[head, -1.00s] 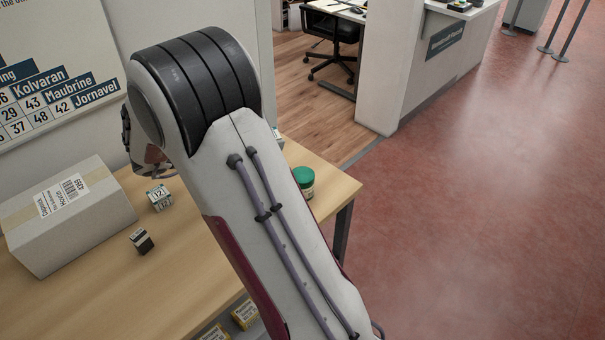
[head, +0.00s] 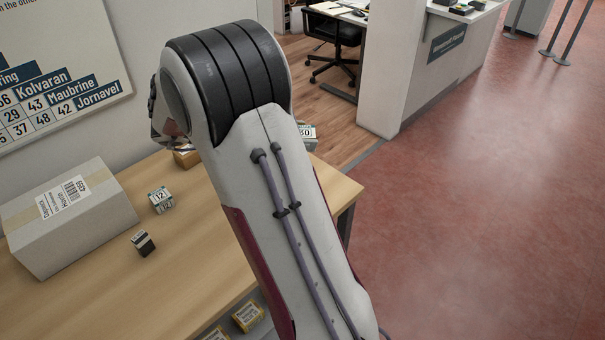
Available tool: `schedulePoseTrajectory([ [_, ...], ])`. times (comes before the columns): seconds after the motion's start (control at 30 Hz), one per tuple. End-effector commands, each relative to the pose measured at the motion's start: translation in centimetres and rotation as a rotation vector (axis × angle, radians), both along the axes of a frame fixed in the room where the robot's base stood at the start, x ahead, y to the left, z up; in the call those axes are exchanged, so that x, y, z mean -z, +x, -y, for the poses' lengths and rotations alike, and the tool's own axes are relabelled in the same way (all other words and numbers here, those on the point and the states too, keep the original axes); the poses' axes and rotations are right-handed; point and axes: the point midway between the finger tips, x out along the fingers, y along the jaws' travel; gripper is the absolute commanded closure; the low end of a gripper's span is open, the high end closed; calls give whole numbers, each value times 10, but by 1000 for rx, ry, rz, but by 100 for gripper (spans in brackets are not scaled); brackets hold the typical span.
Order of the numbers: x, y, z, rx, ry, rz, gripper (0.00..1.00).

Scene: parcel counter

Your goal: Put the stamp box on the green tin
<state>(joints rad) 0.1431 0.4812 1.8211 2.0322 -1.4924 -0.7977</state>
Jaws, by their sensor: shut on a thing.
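My arm fills the middle of the head view and hides my gripper's fingertips and whatever is between them. Only a dark, shiny part at the arm's far end shows, left of the big black joint. The green tin is hidden behind my arm. I cannot pick out the stamp box for sure. A small orange-brown thing (head: 187,158) peeks out at the arm's left edge, mostly covered; I cannot tell whether it is held or on the table.
On the wooden table (head: 190,290) are a large grey parcel (head: 95,235), a cube marked 12 (head: 161,200) and a small black-and-white box (head: 143,243). A box marked 30 (head: 308,132) shows right of my arm. Yellow-labelled packets (head: 247,315) lie below the front edge.

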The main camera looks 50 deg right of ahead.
Motion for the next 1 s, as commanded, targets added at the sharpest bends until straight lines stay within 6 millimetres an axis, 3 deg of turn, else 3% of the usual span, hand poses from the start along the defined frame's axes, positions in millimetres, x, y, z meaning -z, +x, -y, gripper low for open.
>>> schedulePoseTrajectory([
  [0.5,57,0,0,-2,0,-2,80],
  [1.0,65,0,0,0,-1,-1,80],
])
